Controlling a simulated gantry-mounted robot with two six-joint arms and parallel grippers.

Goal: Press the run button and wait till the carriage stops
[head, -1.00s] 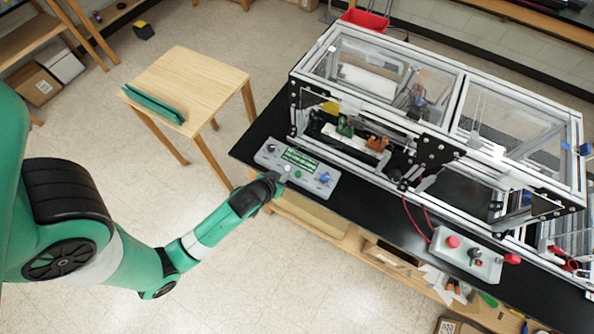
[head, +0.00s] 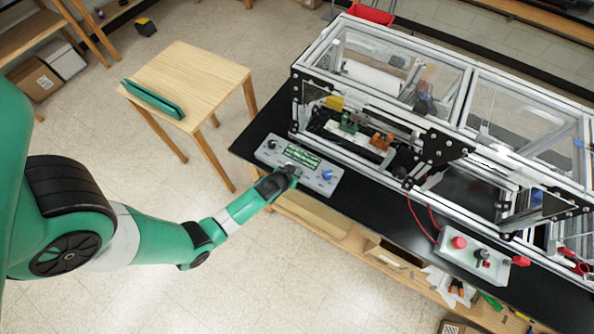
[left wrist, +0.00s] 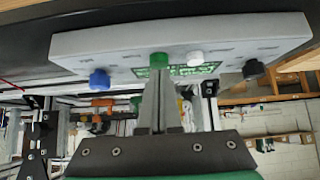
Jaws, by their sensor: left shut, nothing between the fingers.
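The grey control box (head: 268,155) lies at the left end of the black bench top. It has a green display (head: 302,156) and a blue knob (head: 327,174). In the left wrist view the box (left wrist: 110,45) carries a green button (left wrist: 160,58), a white button (left wrist: 195,57), a blue knob (left wrist: 99,78) and a black knob (left wrist: 254,68). My left gripper (head: 292,172) is shut and empty at the box's near edge. Its fingertips (left wrist: 158,72) line up with the green button; I cannot tell whether they touch. Labels are unreadable. I cannot make out the carriage clearly. My right gripper is not in view.
The aluminium-framed machine (head: 470,70) stands behind the box, with green and orange parts (head: 382,140) inside. A second box with a red button (head: 459,242) is at right. A wooden table (head: 185,80) stands left; the floor between is clear.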

